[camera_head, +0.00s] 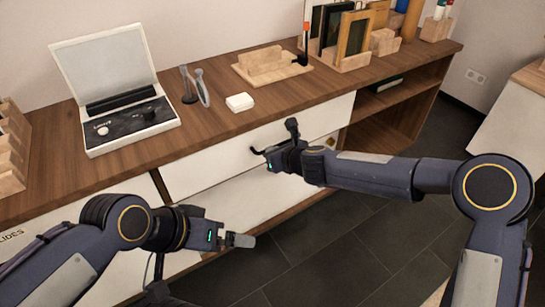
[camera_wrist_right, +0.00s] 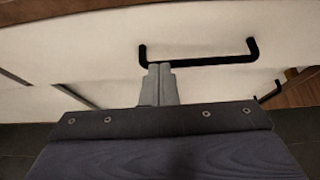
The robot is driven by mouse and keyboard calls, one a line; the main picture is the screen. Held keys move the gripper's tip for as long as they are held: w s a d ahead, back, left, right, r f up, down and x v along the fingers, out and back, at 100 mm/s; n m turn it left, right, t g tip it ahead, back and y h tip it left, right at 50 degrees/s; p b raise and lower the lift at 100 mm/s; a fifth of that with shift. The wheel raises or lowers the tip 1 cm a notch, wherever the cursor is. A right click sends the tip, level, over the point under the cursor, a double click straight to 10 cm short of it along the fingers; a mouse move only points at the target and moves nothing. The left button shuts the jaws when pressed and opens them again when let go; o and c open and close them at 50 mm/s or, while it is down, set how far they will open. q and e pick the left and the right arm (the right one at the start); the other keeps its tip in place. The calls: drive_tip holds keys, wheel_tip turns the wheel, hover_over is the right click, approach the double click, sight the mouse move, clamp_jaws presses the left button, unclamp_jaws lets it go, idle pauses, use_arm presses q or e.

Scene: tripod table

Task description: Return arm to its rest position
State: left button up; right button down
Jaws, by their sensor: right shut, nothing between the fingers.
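My right gripper (camera_head: 270,160) is in front of the white upper drawer (camera_head: 203,171) of the wooden cabinet, at the black drawer handle (camera_head: 256,150). In the right wrist view its two grey fingers (camera_wrist_right: 160,72) are shut together with nothing between them. Their tips are just below the left part of the black handle (camera_wrist_right: 200,62); I cannot tell whether they touch it. My left gripper (camera_head: 240,240) is low in front of the cabinet, apart from the drawer fronts as far as I can see. Its fingers are too small to tell open from shut.
The wooden cabinet top (camera_head: 215,125) carries an open white case (camera_head: 115,95), a small white block (camera_head: 239,102), a wooden stand (camera_head: 272,66) and upright frames (camera_head: 352,38). A lower handle (camera_wrist_right: 270,92) shows in the wrist view. Dark floor (camera_head: 330,245) lies open in front.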

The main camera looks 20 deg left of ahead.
drive_tip(key=s+d+r+n, duration=0.4)
drive_tip(key=d+n, duration=0.1)
drive_tip(key=d, duration=0.4)
drive_tip(key=s+d+r+n+h, duration=0.1)
drive_tip(key=s+d+r+n, duration=0.35)
drive_tip(key=d, duration=0.35)
drive_tip(key=s+d+r+n, duration=0.4)
drive_tip(key=s+d+n, duration=0.1)
drive_tip(key=d, duration=0.4)
drive_tip(key=s+d+f+n+g+h, duration=0.1)
drive_tip(key=s+d+f+n+h, duration=0.15)
drive_tip(key=s+d+n, duration=0.45)
drive_tip(key=s+d+f+n+g+h, duration=0.1)
drive_tip(key=s+d+f+n+h, duration=0.15)
drive_tip(key=s+d, duration=0.75)
use_arm(q)
wheel_tip(320, 180, up, 20)
drive_tip(key=p, duration=2)
drive_tip(key=shift+w+r+p, duration=0.25)
drive_tip(key=shift+w+p, duration=0.1)
use_arm(e)
wheel_tip(320, 180, up, 20)
drive_tip(key=a, duration=0.1)
drive_tip(key=shift+s+a+f, duration=0.15)
drive_tip(key=shift+s+f, duration=0.05)
drive_tip(key=shift+s, duration=0.15)
